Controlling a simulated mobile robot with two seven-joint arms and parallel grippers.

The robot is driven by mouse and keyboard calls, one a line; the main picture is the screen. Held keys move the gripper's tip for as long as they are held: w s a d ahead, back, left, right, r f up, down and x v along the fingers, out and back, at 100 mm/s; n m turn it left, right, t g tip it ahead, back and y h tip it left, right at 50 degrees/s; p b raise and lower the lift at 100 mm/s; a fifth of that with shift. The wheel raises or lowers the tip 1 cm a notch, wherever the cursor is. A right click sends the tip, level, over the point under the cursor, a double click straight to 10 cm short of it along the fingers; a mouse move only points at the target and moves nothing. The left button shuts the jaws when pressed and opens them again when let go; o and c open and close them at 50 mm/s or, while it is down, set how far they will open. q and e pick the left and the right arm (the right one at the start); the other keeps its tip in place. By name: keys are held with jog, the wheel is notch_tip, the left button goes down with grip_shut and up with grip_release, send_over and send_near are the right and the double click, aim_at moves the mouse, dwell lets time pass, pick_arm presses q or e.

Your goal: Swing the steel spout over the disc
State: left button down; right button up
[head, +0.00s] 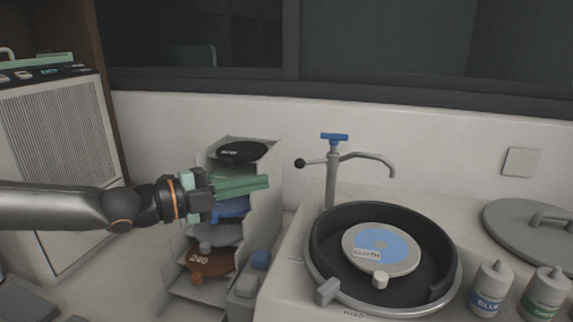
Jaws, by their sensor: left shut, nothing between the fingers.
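The steel spout (368,157) curves to the right from the top of an upright post (332,180) behind the bowl. Its tip hangs down over the far right side of the bowl, behind the disc. A blue handle (334,137) tops the post and a black-knobbed lever sticks out left. The disc (366,240), pale with a blue patch and a "CLOTH" label, lies in the black bowl (322,232). My left gripper (266,182) is shut and empty, in front of the stepped rack, left of the spout. My right gripper is not in view.
A stepped rack (262,165) with several discs stands behind my left gripper. Two bottles (488,285) (544,292) stand right of the bowl's front. A round grey lid (515,222) lies at the right. A wall is close behind the post.

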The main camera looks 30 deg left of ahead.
pick_arm(q)
jog(key=w+d+f, duration=0.1)
jog(key=w, duration=1)
jog(key=shift+d, duration=0.4)
dwell(0.4)
jog(key=shift+f, duration=0.1)
